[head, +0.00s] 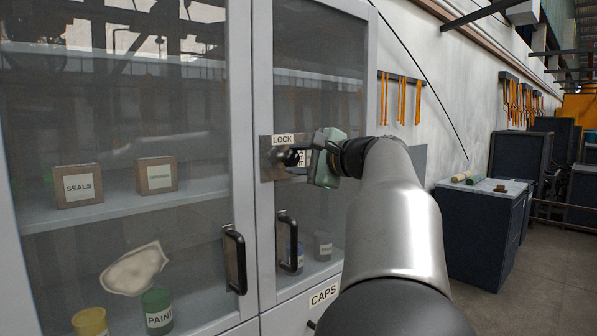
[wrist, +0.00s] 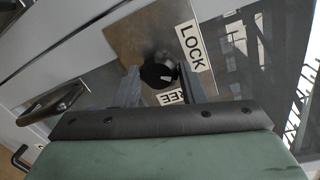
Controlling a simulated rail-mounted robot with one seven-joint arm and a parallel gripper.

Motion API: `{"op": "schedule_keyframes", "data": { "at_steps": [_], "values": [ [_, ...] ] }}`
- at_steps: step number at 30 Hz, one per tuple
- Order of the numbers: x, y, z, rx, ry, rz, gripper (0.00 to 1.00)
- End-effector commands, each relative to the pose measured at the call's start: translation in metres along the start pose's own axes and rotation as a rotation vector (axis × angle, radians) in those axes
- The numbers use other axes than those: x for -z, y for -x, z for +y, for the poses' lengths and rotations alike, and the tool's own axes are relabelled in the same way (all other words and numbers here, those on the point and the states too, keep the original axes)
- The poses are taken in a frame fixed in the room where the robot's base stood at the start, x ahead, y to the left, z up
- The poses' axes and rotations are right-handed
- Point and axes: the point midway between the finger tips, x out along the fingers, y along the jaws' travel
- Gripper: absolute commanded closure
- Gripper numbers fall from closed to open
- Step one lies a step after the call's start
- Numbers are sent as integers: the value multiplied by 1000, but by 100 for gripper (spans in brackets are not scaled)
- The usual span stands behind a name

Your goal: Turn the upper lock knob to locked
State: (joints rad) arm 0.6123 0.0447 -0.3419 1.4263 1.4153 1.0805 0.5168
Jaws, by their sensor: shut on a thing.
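The upper lock knob (head: 289,158) is black and sits on a metal plate (head: 267,171) on the right cabinet door, below a LOCK label (head: 283,140). In the wrist view the knob (wrist: 155,75) shows a small white mark and lies between the two fingers. My gripper (head: 297,158) reaches it from the right and is shut on it; it also shows in the wrist view (wrist: 160,84). A second label (wrist: 172,97), ending in "REE", is partly covered by a finger. The gripper hides part of the plate in the head view.
Two black door handles (head: 234,260) (head: 290,243) stand out below the plate. The glass-fronted cabinet holds boxes (head: 78,186) and paint pots (head: 157,311). A dark workbench (head: 480,235) stands at the right, with open floor beside it.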

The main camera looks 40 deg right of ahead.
Motion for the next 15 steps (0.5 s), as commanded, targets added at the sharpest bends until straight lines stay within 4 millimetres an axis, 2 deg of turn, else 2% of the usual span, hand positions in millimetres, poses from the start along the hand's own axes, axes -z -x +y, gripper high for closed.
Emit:
{"op": "schedule_keyframes", "data": {
  "at_steps": [15],
  "values": [
    [-1,0,1,-10,425,49,86]
  ]
}}
